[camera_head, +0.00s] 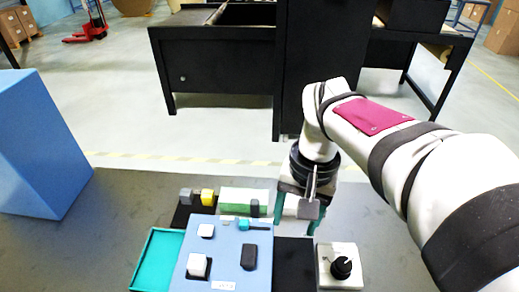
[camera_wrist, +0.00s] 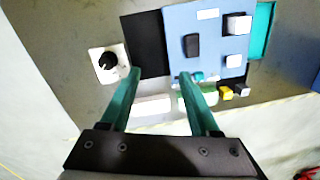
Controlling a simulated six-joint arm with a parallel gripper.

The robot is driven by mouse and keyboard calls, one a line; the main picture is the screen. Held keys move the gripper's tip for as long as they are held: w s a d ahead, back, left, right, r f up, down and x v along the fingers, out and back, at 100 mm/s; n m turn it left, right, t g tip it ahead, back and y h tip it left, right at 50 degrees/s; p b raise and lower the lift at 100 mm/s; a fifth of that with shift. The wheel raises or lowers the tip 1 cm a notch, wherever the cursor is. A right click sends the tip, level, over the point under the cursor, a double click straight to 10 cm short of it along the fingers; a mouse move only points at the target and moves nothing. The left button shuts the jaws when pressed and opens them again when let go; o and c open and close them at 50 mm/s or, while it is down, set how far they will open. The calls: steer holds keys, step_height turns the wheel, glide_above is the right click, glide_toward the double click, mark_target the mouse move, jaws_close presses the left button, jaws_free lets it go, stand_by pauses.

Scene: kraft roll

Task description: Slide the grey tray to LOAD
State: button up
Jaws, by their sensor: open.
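A flat blue-grey tray (camera_head: 228,251) lies on the dark table, with white cubes (camera_head: 197,266) and a black block (camera_head: 249,257) on it. It also shows in the wrist view (camera_wrist: 214,44). A teal area (camera_head: 152,264) shows at its left and a black area (camera_head: 293,268) at its right in the head view. A white label (camera_head: 223,285) on its near edge is too small to read. A small teal piece (camera_wrist: 198,76) is at its far edge. My gripper (camera_wrist: 160,73) is open, its green fingers apart with nothing visibly between them, over the tray's far right side.
A white box with a black knob (camera_head: 341,266) stands to the right. Behind the tray are a green and white block (camera_head: 243,200), a yellow cube (camera_head: 207,197) and a grey one (camera_head: 186,196). A large blue block (camera_head: 38,145) stands at left.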

steer(key=w+a+f+n, duration=0.1)
steer(key=w+a, duration=0.2)
steer(key=w, duration=0.5)
steer(key=n+h, duration=0.1)
steer(key=n, duration=0.1)
glide_above(256, 209)
steer(key=w, duration=0.1)
step_height(256, 209, down, 5)
steer(key=f, duration=1.5)
steer(key=shift+w+a+f, duration=0.15)
steer(key=shift+a+f, duration=0.05)
steer(key=shift+f, duration=0.05)
jaws_close()
steer(key=shift+d, duration=0.1)
